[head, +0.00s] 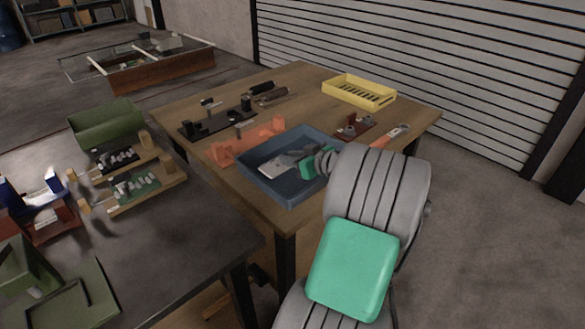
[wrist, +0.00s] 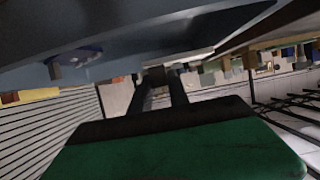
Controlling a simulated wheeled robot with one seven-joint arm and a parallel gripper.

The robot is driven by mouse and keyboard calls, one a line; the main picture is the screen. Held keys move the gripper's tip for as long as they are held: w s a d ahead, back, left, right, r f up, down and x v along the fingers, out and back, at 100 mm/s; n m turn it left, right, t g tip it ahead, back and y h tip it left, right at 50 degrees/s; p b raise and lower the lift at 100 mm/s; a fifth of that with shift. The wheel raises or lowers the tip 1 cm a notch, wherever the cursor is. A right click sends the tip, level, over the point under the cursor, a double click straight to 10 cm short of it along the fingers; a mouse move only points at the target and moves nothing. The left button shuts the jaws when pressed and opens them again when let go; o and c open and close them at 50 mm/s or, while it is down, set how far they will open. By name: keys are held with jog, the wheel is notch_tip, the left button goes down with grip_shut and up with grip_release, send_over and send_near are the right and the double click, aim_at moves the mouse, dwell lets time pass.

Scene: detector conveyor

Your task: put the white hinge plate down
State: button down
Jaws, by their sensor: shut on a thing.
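My gripper (head: 287,162) is over the inside of the blue-grey tray (head: 291,202) on the wooden table. It is shut on the white hinge plate (head: 271,170), a pale flat piece that shows to the left of the fingers. The plate lies within the tray's outline, low and near its floor; I cannot tell whether it touches the floor. In the wrist view the two dark fingers (wrist: 162,84) point away and the tray's grey-blue surface (wrist: 200,40) fills the top.
A salmon-coloured fixture (head: 237,146) stands close behind the tray on the left. A black fixture (head: 212,124) is farther back. A yellow tray (head: 358,92) is at the far right. A small red-brown block with metal parts (head: 353,126) stands right of the tray.

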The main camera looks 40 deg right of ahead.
aim_at(292, 177)
jog(key=shift+w+d+f, duration=0.35)
jog(key=shift+d+f, duration=0.1)
jog(key=shift+f, duration=0.25)
jog(key=shift+w+d+f+b, duration=0.1)
jog(key=shift+f+b, duration=0.2)
jog(key=shift+f, duration=1.6)
jog(key=c, duration=1.3)
grip_release()
jog(key=shift+r, duration=0.1)
jog(key=shift+o, duration=0.2)
jog(key=shift+r+p, duration=0.3)
jog(key=shift+p, duration=0.15)
jog(key=v, duration=1.2)
jog(key=shift+f, duration=0.2)
